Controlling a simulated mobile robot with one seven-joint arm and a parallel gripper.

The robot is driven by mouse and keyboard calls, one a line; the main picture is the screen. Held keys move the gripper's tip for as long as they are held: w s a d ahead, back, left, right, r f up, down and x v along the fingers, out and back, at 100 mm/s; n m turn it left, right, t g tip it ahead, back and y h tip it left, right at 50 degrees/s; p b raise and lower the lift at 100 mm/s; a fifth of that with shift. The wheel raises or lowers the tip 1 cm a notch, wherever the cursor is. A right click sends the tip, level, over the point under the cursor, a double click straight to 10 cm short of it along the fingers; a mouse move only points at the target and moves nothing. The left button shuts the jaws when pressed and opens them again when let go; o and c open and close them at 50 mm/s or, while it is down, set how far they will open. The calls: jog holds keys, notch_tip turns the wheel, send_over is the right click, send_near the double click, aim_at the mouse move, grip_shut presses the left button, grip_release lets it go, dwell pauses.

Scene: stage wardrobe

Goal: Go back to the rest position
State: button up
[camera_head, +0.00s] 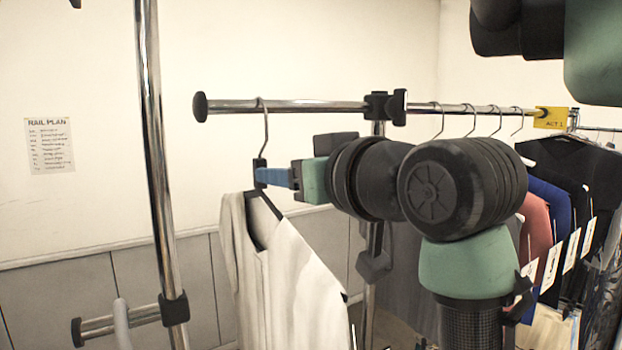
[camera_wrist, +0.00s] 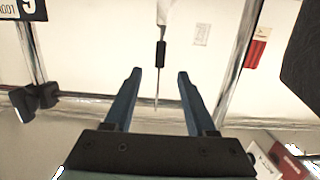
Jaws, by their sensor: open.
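My gripper (camera_head: 262,178) points left from my arm in the head view, at the neck of a hanger (camera_head: 261,168) with a cream-white garment (camera_head: 290,290). The hanger's hook sits over the chrome rail (camera_head: 290,106) near its left end. In the wrist view my gripper (camera_wrist: 160,72) has its two blue fingers apart. The hanger's black neck (camera_wrist: 160,54) shows between the fingertips, with a visible gap on each side. The garment (camera_wrist: 166,14) shows at the top of that view. My arm hides part of the rail stand behind it.
A yellow ACT 1 tag (camera_head: 552,118) is on the rail at right. Several garments with white tags (camera_head: 551,267) hang beyond my arm. A chrome post (camera_head: 158,170) stands at left. A RAIL PLAN sheet (camera_head: 50,146) is on the wall.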

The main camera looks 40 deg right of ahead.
jog(key=v, duration=0.5)
jog(key=shift+s+a, duration=0.1)
jog(key=shift+s, duration=0.3)
jog(key=w+a+f+n+t+y+b, duration=0.1)
jog(key=w+a+f+t+b, duration=0.15)
jog(key=a+b, duration=0.45)
jog(key=w+a+f+n+t+y+b, duration=0.1)
jog(key=w+a+f+t+b, duration=0.2)
jog(key=a, duration=0.8)
jog(key=s+a+t+y+b, duration=0.2)
jog(key=s+a+t, duration=0.4)
jog(key=a, duration=0.5)
jog(key=shift+s+a+n+b, duration=0.3)
jog(key=shift+s+b, duration=0.25)
jog(key=shift+b, duration=0.35)
jog(key=shift+f, duration=0.1)
